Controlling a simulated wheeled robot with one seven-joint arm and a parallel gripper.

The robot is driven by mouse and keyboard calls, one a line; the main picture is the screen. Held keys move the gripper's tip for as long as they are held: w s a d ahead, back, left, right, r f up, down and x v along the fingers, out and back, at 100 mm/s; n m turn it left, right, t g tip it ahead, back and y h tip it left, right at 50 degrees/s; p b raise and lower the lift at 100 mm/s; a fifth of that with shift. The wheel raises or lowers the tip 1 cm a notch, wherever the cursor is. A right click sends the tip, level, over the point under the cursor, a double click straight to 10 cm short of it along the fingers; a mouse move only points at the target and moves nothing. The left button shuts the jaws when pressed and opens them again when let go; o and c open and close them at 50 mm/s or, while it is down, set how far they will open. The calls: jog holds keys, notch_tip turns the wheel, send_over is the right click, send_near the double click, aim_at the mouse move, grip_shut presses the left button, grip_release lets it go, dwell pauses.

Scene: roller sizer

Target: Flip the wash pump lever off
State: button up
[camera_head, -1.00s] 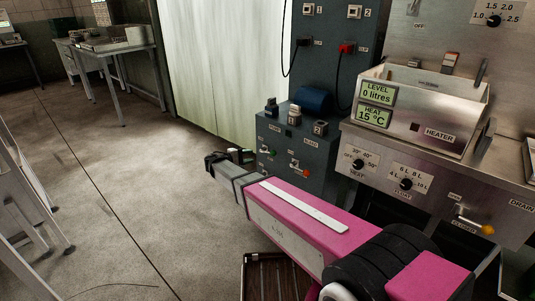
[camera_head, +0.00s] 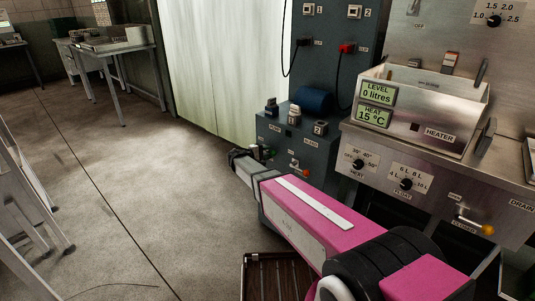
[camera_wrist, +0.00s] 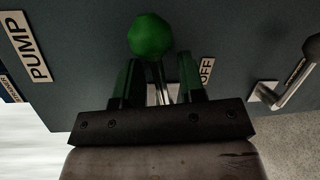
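The wash pump lever has a green ball knob (camera_wrist: 152,37) and a metal shaft, on a dark panel between a PUMP label (camera_wrist: 29,46) and an OFF label (camera_wrist: 207,70). In the wrist view my gripper (camera_wrist: 160,82) is open, with one dark finger on each side of the shaft. A narrow gap shows between the fingers and the shaft; the knob stands beyond the fingertips. Whether either finger touches the lever is hard to tell.
A second lever (camera_wrist: 293,88) sits to the right on the same panel, close to my gripper. The steel heater unit (camera_head: 425,118) with dials stands to the right in the head view. The floor (camera_head: 130,180) to the left is clear.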

grip_shut()
jog(key=shift+f+m+y, duration=0.5)
jog(key=shift+f+m, duration=0.1)
jog(key=shift+m, duration=0.7)
grip_release()
jog(key=v, duration=1)
jog(key=shift+s+a, duration=0.3)
